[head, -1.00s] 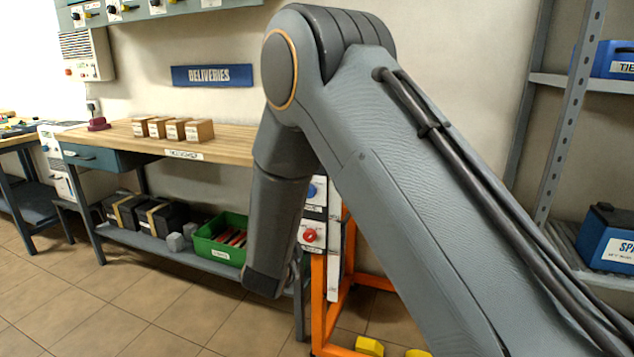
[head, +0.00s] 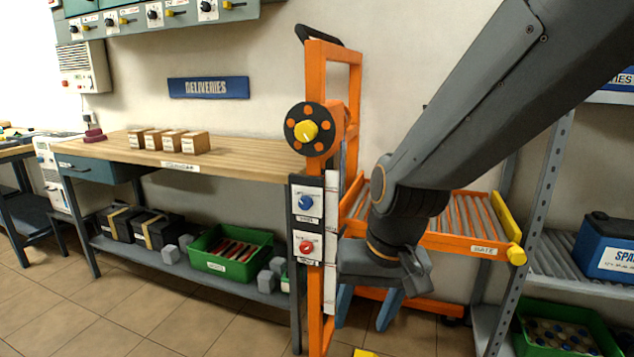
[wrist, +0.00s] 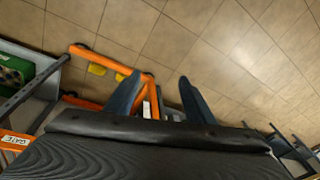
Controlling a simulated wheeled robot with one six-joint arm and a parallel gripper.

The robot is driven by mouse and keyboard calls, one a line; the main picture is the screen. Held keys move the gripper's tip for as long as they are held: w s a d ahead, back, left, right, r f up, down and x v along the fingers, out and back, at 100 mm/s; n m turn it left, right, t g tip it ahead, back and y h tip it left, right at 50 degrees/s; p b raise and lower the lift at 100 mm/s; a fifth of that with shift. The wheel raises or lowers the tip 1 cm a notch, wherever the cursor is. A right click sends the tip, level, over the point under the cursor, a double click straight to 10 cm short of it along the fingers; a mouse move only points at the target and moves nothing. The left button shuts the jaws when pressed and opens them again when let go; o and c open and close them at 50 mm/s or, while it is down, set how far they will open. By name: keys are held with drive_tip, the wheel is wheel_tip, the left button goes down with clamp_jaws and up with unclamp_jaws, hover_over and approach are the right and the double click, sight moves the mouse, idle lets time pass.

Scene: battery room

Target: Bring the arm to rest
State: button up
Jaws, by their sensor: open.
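My arm comes in from the upper right in the head view and bends down at the elbow. My gripper (head: 366,314) hangs at its end, with two blue fingers pointing down, in front of the orange roller frame. In the wrist view, my gripper (wrist: 159,80) has its fingers spread apart with nothing between them. The tiled floor (wrist: 215,50) lies beyond the fingertips, with part of an orange frame (wrist: 95,65) near the left finger.
An orange stand with a yellow-hubbed handwheel (head: 309,130) and a panel with a red knob (head: 306,246) stand left of my gripper. A workbench (head: 240,160) holds several small boxes. A shelf with a blue battery (head: 610,245) is at right. Open floor (head: 180,318) lies front left.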

drive_tip(key=s+d+r+n+g+h, duration=0.1)
drive_tip(key=s+d+n+g, duration=0.1)
drive_tip(key=s+d, duration=0.45)
drive_tip(key=s+d+r+m+p, duration=0.1)
drive_tip(key=d+r+p, duration=0.4)
drive_tip(key=p, duration=0.8)
drive_tip(key=shift+r+m+h+p, duration=0.35)
drive_tip(key=shift+r+m, duration=0.25)
drive_tip(key=shift+r, duration=0.3)
idle(0.5)
